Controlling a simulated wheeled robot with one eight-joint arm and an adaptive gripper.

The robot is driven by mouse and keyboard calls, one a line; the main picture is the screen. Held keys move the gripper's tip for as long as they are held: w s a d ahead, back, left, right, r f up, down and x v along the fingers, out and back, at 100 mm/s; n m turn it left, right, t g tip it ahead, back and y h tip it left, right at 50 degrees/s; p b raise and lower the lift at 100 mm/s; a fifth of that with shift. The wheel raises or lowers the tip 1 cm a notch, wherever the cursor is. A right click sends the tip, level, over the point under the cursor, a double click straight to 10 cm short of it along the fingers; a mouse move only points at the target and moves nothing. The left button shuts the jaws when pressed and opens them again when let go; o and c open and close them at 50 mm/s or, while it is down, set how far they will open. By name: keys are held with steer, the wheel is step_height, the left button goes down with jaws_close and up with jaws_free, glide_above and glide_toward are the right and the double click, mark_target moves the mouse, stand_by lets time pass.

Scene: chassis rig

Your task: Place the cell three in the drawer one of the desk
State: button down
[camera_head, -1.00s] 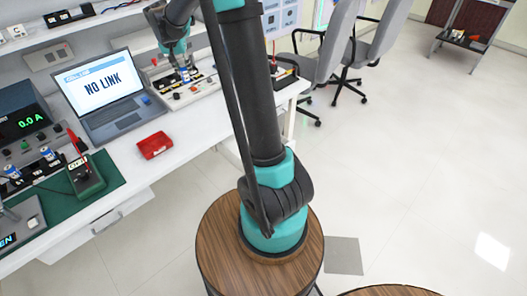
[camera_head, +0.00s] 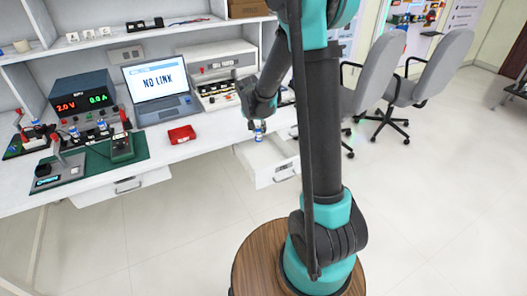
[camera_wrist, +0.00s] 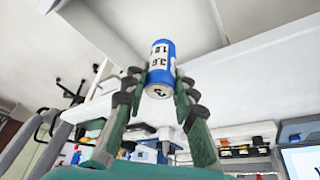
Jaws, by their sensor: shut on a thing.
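My gripper (camera_head: 257,128) is shut on a small blue-and-white cell (camera_head: 258,137). In the wrist view the fingertips (camera_wrist: 158,84) pinch the cell (camera_wrist: 162,57) from both sides, and its white end shows a dark digit that is hard to read. In the head view a white drawer (camera_head: 277,175) of the desk stands open below the desk's front edge. The cell appears over the rear part of its opening; its exact height above the drawer floor is unclear.
On the white desk (camera_head: 205,148) are a red tray (camera_head: 182,134), a laptop (camera_head: 157,88), a long instrument (camera_head: 215,85), a power supply (camera_head: 85,97) and a green mat (camera_head: 132,152) with devices. Grey chairs (camera_head: 440,65) stand right. The floor in front is clear.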

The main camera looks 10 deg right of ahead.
step_height(320, 180, down, 11)
steer(key=shift+f, duration=0.1)
steer(key=w, duration=0.1)
steer(key=w+d, duration=0.1)
steer(key=w, duration=0.1)
steer(key=shift+w+d, duration=0.25)
steer(key=shift+d, duration=0.1)
steer(key=shift+f, duration=0.55)
steer(key=shift+f, duration=0.15)
steer(key=c, duration=1.2)
jaws_free()
